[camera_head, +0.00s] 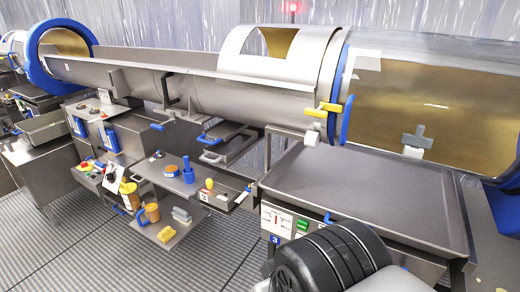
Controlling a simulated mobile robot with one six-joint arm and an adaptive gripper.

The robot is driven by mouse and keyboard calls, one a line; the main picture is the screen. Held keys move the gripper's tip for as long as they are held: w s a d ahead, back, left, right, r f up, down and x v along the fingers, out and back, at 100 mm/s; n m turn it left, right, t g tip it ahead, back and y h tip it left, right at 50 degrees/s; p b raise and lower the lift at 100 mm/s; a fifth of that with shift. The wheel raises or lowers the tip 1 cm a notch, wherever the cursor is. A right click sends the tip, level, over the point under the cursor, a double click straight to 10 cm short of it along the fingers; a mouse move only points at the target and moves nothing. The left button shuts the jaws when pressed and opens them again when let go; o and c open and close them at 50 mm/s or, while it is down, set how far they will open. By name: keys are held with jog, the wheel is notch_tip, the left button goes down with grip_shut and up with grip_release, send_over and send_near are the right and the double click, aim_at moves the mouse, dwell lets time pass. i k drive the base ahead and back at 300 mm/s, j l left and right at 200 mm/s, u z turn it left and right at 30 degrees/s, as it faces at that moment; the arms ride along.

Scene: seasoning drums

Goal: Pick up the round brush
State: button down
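I cannot tell for sure which item is the round brush. A small round orange and blue item (171,171) lies on the grey shelf (150,164) left of centre. An upright blue item with a narrow top and wider base (188,173) stands just right of it on the same shelf. Both are too small to show bristles. A black ribbed part and a pale grey part at the bottom right seem to be my own arm. My gripper's fingers are not in view.
A lower shelf holds an orange container (152,212), a yellow block (166,234) and stacked pale blocks (181,215). A yellow-topped item (209,184) stands on a side ledge. A wide grey tray (370,190) lies under the long drum (430,100). Grated floor (120,260) is clear at front left.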

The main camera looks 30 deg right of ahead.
aim_at(186, 159)
jog(key=i+j+z, duration=0.15)
jog(key=i+z, duration=0.15)
jog(key=i, duration=0.25)
jog(key=i+j+z, duration=0.3)
jog(key=i, duration=0.2)
